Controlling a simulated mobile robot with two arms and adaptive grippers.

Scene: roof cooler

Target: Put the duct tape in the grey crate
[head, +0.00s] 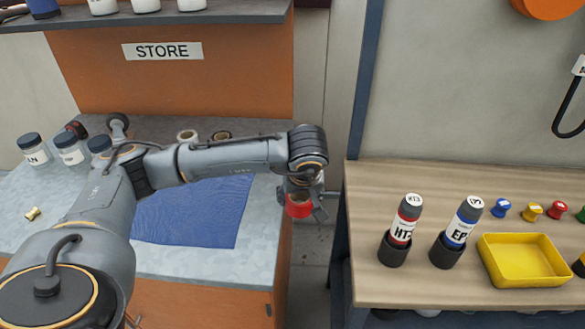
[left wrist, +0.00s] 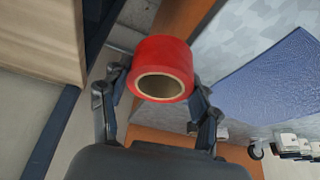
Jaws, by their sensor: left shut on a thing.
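A red roll of tape (head: 299,208) with a pale cardboard core is in my left gripper (head: 303,200). In the left wrist view the red tape roll (left wrist: 163,70) sits between the two fingers of my left gripper (left wrist: 155,84), which are shut on its sides. In the head view the roll hangs over the gap between the left counter and the wooden table, apart from both. I see no grey crate in either view. My right gripper is not in view.
The left counter (head: 262,205) bears a blue mat (head: 205,215), jars (head: 70,150) and two other rolls (head: 187,136) at the back. The wooden table (head: 375,205) at right holds two labelled bottles (head: 403,222) and a yellow tray (head: 522,262). A shelf overhangs the counter.

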